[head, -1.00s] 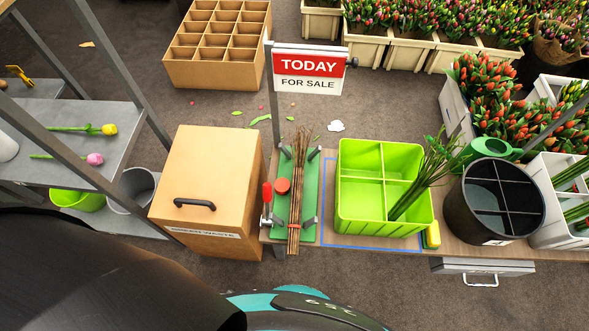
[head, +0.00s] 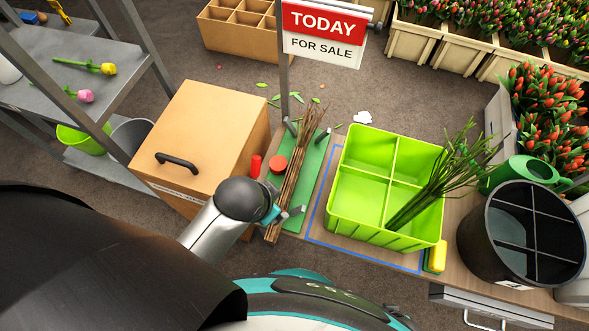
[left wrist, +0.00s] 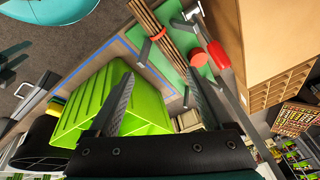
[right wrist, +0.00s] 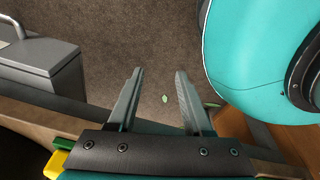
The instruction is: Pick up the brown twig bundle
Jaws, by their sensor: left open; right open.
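The brown twig bundle (head: 298,172) lies on a green board (head: 314,170) with upright grey posts. Its lower end is partly behind my left arm in the head view. In the left wrist view the bundle (left wrist: 172,40) has an orange-red band and lies beyond the fingertips, not between them. My left gripper (left wrist: 160,80) is open and empty; in the head view my own wrist mostly hides it. My right gripper (right wrist: 159,75) is open and empty, with floor in view beyond it.
A red-handled tool (left wrist: 218,55) and an orange-red disc (head: 278,164) sit beside the bundle. A brown waste box (head: 205,130) stands to the left. A green divided crate (head: 345,205) holding green stems stands to the right, with a black bucket (head: 480,240) beyond it.

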